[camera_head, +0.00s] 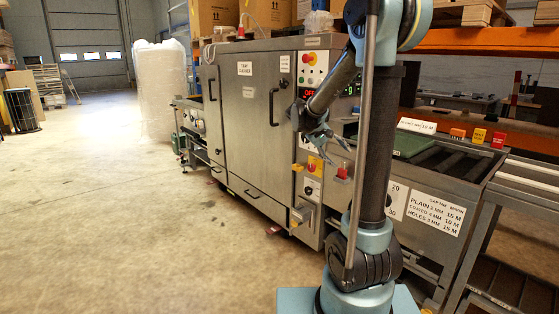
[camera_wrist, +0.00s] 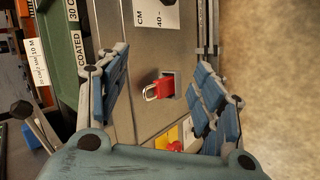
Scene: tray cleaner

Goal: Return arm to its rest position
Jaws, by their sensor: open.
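My arm stands at the centre right of the head view, with its upper part bent toward the machine. My gripper (camera_head: 312,122) hangs in front of the control panel of the steel tray cleaner (camera_head: 238,110). In the wrist view my gripper (camera_wrist: 160,105) has its two blue-padded fingers spread apart, with nothing between them. Beyond the fingers a red padlock (camera_wrist: 166,88) with a metal shackle is on the steel panel. The gripper appears apart from it.
A green tray (camera_head: 412,143) lies on the roller conveyor at right, with printed signs (camera_head: 433,212) below. A wrapped white stack (camera_head: 162,88) is at the back left. The concrete floor (camera_head: 110,220) at left is clear.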

